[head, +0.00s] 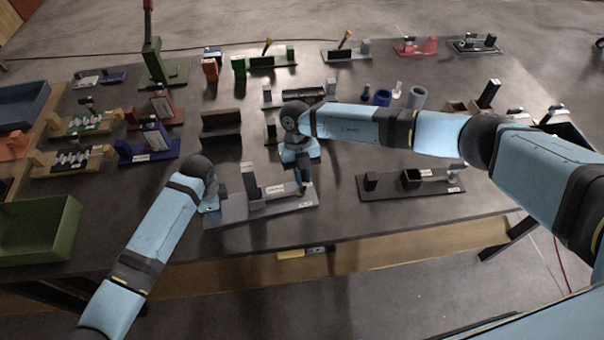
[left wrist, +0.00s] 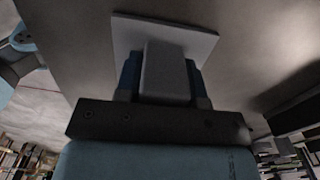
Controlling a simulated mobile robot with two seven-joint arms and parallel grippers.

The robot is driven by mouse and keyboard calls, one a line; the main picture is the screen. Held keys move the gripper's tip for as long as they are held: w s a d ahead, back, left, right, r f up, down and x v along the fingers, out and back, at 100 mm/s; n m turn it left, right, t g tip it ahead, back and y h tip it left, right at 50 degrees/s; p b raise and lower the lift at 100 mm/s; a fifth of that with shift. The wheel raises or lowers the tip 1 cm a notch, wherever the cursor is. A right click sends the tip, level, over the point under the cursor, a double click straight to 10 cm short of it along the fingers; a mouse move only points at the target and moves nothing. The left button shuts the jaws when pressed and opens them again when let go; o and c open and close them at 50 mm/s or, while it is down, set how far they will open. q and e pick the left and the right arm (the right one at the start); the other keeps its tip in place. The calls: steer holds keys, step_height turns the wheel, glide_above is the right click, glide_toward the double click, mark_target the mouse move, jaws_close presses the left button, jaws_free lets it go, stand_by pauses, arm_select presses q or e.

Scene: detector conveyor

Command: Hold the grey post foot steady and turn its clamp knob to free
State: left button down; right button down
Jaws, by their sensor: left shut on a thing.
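My right gripper (head: 303,180) points down over the right end of the foot. Its jaw gap is too small to read. The clamp knob is not clearly seen; the right gripper may cover it.
A dark fixture board (head: 385,188) lies to the right of the foot. A green bin (head: 40,230) and a blue fixture (head: 150,148) are at the left. Several other fixtures fill the back of the table.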

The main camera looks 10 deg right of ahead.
steer(key=shift+n, duration=0.4)
steer(key=n+h, duration=0.1)
steer(key=n, duration=0.2)
steer(key=shift+n+h, duration=0.3)
steer(key=shift+h, duration=0.1)
steer(key=n+t+h, duration=0.1)
steer(key=n, duration=0.3)
steer(key=shift+a, duration=0.1)
steer(key=shift+n, duration=0.3)
steer(key=c, duration=1.2)
jaws_free()
